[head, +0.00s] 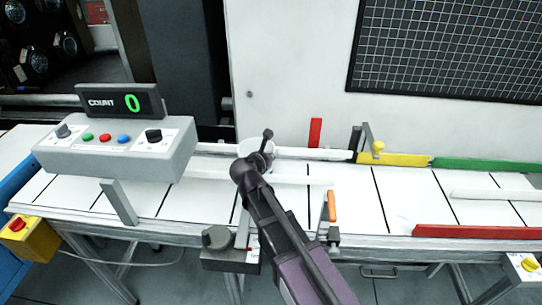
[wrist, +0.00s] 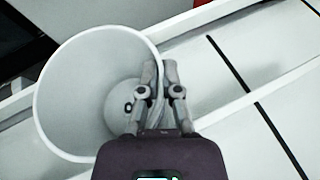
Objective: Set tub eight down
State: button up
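A white tub (wrist: 75,95) fills the left of the wrist view, its round open mouth facing the camera, with a small dark mark on its inner floor. My gripper (wrist: 158,70) is closed on the tub's right wall, one finger inside and one outside. In the head view the tub (head: 247,147) is small and partly hidden behind my gripper (head: 256,160), near the far rail of the white conveyor (head: 205,200). I cannot tell whether its base touches the belt. No number shows on it.
Yellow (head: 400,159), green (head: 480,165) and red (head: 475,231) rails line the conveyor at the right. An orange-tipped post (head: 332,207) stands right of my arm. The belt between is bare.

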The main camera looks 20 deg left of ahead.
jog(key=o, duration=0.3)
jog(key=shift+o, duration=0.2)
jog(key=shift+s+r, duration=0.1)
jog(key=shift+s, duration=0.05)
jog(key=p+v, duration=0.4)
jog(key=v, duration=0.7)
jog(key=shift+s+p, duration=0.35)
jog(key=shift+a, duration=0.1)
